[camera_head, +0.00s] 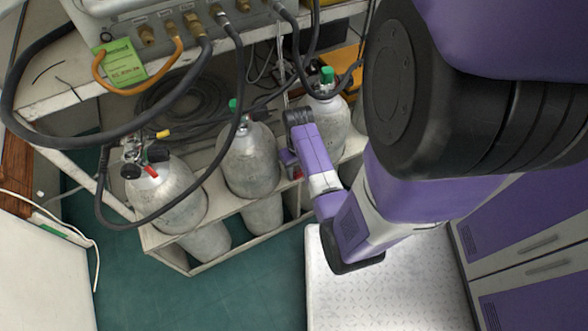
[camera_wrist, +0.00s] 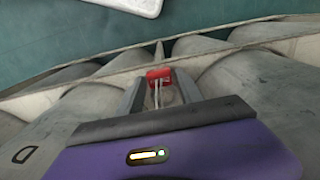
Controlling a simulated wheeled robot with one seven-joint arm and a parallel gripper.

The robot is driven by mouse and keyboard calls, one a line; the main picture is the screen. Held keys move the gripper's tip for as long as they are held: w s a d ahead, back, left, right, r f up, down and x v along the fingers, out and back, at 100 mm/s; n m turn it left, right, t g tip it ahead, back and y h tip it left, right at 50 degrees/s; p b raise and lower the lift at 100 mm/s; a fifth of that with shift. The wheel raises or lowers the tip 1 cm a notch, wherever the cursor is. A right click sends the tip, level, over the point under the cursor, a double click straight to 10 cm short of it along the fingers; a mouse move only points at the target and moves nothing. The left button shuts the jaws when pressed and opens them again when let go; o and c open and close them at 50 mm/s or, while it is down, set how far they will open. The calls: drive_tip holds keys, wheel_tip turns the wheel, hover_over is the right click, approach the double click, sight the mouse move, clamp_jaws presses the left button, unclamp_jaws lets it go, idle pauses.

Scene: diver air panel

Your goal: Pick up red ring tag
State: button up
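The red ring tag (camera_wrist: 159,73) shows in the wrist view as a small red piece with thin white strands running from it towards the camera. It lies between the tips of my gripper (camera_wrist: 158,80), with one grey finger on each side. The fingers stand apart; whether they touch the tag I cannot tell. In the head view my gripper (camera_head: 290,163) is down between the middle gas cylinder (camera_head: 250,160) and the right cylinder (camera_head: 328,118). A speck of red (camera_head: 298,174) shows beside it, and my arm hides part of this area.
The cylinders stand in a pale rack (camera_head: 160,243), with the left cylinder (camera_head: 172,195) tilted. Black hoses loop above them from the panel (camera_head: 140,12). A white patterned platform (camera_head: 390,290) lies at the front right. Green floor (camera_head: 180,295) is clear at the front left.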

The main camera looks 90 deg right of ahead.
sight(298, 173)
clamp_jaws()
wheel_tip(298, 173, up, 20)
drive_tip(key=p, duration=0.5)
drive_tip(key=shift+p, duration=0.35)
